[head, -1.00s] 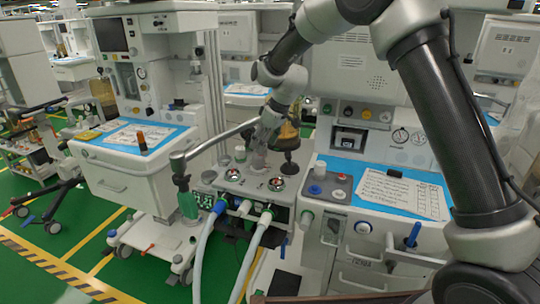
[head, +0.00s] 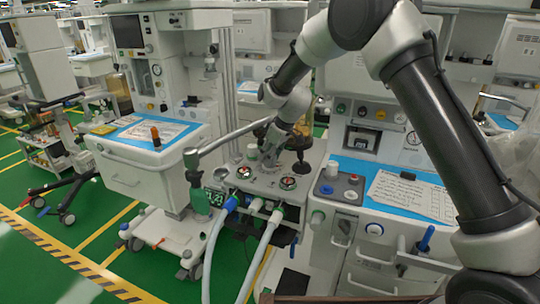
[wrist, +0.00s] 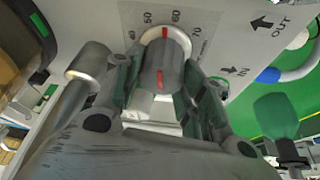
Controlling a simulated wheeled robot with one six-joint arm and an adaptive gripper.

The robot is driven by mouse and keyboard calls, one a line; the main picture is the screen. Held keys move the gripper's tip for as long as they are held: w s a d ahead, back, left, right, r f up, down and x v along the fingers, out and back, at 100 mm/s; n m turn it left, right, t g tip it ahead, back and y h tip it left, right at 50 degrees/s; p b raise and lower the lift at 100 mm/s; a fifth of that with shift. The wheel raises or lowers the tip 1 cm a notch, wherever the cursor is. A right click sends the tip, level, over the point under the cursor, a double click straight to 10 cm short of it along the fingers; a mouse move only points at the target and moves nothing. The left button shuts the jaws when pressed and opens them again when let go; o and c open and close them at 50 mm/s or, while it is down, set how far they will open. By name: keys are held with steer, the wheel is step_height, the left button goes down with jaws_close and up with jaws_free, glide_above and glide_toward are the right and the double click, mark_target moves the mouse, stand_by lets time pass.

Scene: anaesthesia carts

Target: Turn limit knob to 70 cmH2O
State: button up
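The limit knob (wrist: 162,62) shows in the wrist view as a grey cylinder with red marks on its top edge and its side. The printed scale around it reads 50, 60 and 70. The upper red mark lies between the 50 and the 60. My gripper (wrist: 162,88) has one finger on each side of the knob, close against it, and looks shut on it. In the head view my gripper (head: 272,150) reaches down to the top of the grey breathing block (head: 240,180). The knob is hidden there behind my gripper.
A curved grey tube arm (head: 228,136) passes on the left. Pale hoses (head: 262,252) hang in front. A worktop with a blue mat (head: 352,166) lies to the right.

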steer(key=shift+c, duration=0.9)
steer(key=shift+m, duration=0.3)
steer(key=m+t+h, duration=0.1)
steer(key=m, duration=0.3)
steer(key=shift+h, duration=0.3)
steer(key=m+h, duration=0.1)
steer(key=m, duration=0.2)
steer(key=m+t+h, duration=0.1)
steer(key=m, duration=0.2)
steer(key=o, duration=1)
